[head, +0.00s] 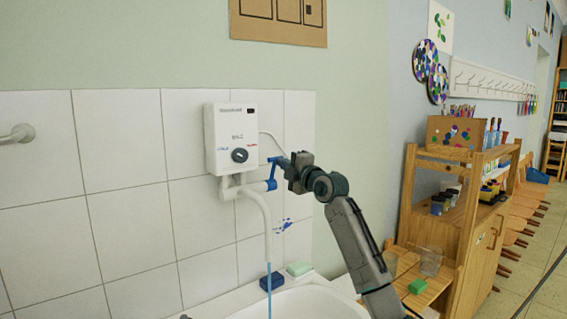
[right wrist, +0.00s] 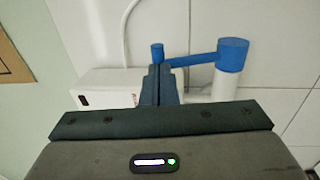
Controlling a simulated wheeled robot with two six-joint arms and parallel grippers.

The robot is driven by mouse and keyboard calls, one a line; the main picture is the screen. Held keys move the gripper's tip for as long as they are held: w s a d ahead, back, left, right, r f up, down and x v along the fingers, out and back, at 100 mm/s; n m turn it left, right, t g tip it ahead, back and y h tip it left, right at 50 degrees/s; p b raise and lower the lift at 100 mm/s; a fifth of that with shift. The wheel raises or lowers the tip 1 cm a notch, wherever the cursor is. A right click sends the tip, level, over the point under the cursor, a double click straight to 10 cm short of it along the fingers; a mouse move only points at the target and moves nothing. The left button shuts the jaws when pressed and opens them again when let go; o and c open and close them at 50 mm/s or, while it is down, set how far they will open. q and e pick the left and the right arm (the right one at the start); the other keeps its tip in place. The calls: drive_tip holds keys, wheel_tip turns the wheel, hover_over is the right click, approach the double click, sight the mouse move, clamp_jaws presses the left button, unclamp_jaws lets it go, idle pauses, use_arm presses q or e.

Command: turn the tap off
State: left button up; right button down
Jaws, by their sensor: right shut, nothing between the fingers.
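The tap is a white pipe (head: 257,207) under a white wall-mounted water heater (head: 231,138), with a curved spout pointing down. A thin blue line like running water (head: 269,300) drops from the spout towards the basin. The blue lever handle (head: 272,172) sits on the pipe's right end; in the right wrist view the lever (right wrist: 200,59) runs from a round hub to a small knob at its left end. My right gripper (head: 284,163) is shut and empty, its fingertips (right wrist: 158,72) close beside the knob; I cannot tell whether they touch. My left gripper is out of view.
A wooden shelf unit (head: 440,215) with art supplies stands to the right. The tiled wall is close behind the tap.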

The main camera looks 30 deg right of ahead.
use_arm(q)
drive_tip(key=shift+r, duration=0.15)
use_arm(e)
drive_tip(key=shift+r, duration=0.1)
